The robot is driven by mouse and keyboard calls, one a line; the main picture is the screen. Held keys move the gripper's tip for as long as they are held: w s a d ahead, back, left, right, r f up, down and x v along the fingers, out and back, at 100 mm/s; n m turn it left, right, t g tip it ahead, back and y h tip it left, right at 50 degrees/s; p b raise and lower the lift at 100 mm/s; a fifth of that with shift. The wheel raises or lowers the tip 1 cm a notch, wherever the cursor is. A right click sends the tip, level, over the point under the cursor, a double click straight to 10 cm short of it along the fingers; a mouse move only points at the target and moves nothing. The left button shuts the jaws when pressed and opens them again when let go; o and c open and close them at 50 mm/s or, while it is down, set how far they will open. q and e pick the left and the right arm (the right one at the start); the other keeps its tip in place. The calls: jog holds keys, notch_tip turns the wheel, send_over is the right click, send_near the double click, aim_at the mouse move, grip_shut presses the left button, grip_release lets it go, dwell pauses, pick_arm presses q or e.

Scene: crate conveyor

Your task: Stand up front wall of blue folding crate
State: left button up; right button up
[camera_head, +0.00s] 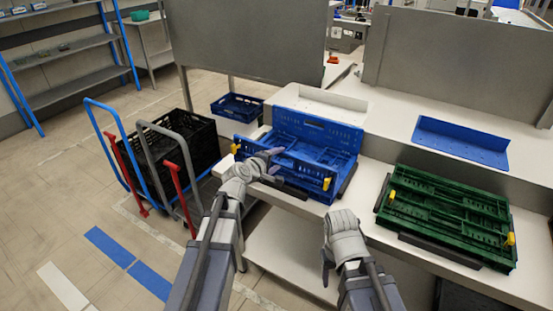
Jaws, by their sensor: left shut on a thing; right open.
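The blue folding crate (340,163) sits on the white bench in the middle of the camera_head view. Its back wall (318,130) stands upright. Its front side carries yellow latches at the left (236,148) and right (327,184) ends. My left gripper (274,164) is at the crate's front and is shut on the front wall (306,174). The gripper partly hides that wall, so its exact tilt is hard to tell. My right gripper (328,270) is open and empty, below and in front of the crate, apart from it.
A folded green crate (447,213) with yellow latches lies on the bench at the right. A blue panel (461,143) stands behind it. Black crates (180,146) sit on a cart at the left. Another blue crate (237,106) lies behind. Grey partitions (250,40) stand behind the bench.

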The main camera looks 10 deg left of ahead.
pick_arm(q)
jog(key=shift+o, duration=0.2)
jog(key=shift+r, duration=0.15)
jog(key=p+v, duration=0.3)
jog(key=v, duration=0.5)
jog(key=shift+d, duration=0.1)
dwell(0.6)
jog(key=s+d+f+m+g+h+p, duration=0.1)
jog(key=s+d+f+m+g, duration=0.25)
jog(key=d+m, duration=0.2)
jog(key=s+d+f+m+g+p, duration=0.25)
jog(key=s+d+m, duration=0.2)
jog(key=d, duration=0.25)
jog(key=s+f+m+g+y+p, duration=0.1)
jog(key=s+f+m+g+y, duration=0.2)
jog(key=s, duration=1.1)
jog(key=m+g+y, duration=0.3)
jog(key=m+g, duration=0.1)
jog(key=m, duration=0.1)
jog(key=shift+s+d+y, duration=0.25)
jog(key=shift+s+y, duration=0.05)
jog(key=shift+s, duration=0.1)
